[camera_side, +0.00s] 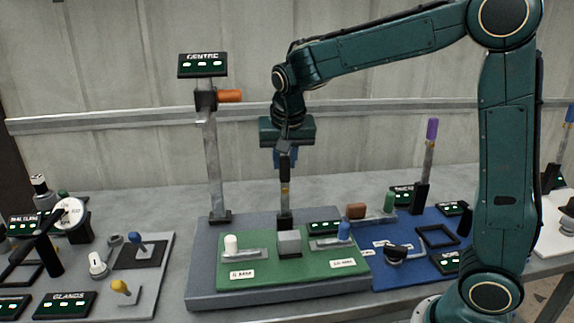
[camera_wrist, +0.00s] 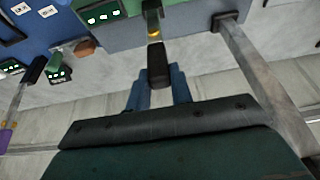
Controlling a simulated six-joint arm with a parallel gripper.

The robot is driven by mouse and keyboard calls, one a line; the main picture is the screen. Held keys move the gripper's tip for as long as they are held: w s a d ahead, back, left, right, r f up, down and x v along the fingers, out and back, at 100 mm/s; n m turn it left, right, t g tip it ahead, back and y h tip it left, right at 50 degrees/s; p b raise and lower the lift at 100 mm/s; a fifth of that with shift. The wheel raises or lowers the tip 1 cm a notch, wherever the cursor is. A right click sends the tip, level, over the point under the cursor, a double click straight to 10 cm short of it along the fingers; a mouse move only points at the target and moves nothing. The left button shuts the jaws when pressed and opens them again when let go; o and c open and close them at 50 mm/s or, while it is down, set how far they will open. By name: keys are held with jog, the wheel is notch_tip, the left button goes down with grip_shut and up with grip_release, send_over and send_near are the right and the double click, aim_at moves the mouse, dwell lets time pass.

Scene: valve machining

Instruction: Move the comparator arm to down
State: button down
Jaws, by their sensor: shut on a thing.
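My gripper (camera_side: 284,158) points down over the green plate, with its blue fingers closed on the black grip of an upright lever (camera_side: 285,192). The lever has a brass-coloured ring and stands just behind a grey block. In the wrist view, the lever's black grip (camera_wrist: 158,66) sits between the blue fingers of my gripper (camera_wrist: 158,86). At the far left, away from my gripper, a round white dial (camera_side: 70,213) stands near a dark arm and post. No readable label shows which part is the comparator arm.
A grey post (camera_side: 212,165) with an orange handle (camera_side: 230,96) and a CENTRE sign (camera_side: 202,65) rises left of my gripper. White and blue knobs stand on the green plate (camera_side: 240,285). A blue panel (camera_side: 405,275) with a purple-topped lever (camera_side: 431,140) lies to the right.

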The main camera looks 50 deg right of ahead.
jog(key=shift+s+a+f, duration=0.2)
jog(key=shift+s+a, duration=0.75)
jog(key=shift+a, duration=0.05)
jog(key=shift+s+a+f, duration=0.35)
jog(key=shift+s+a, duration=0.35)
jog(key=shift+s+a+f, duration=0.3)
jog(key=shift+s+a, duration=0.35)
jog(key=shift+s+a, duration=0.1)
jog(key=shift+s+a+f, duration=1.05)
jog(key=shift+s+a, duration=0.05)
jog(key=shift+a+f, duration=0.1)
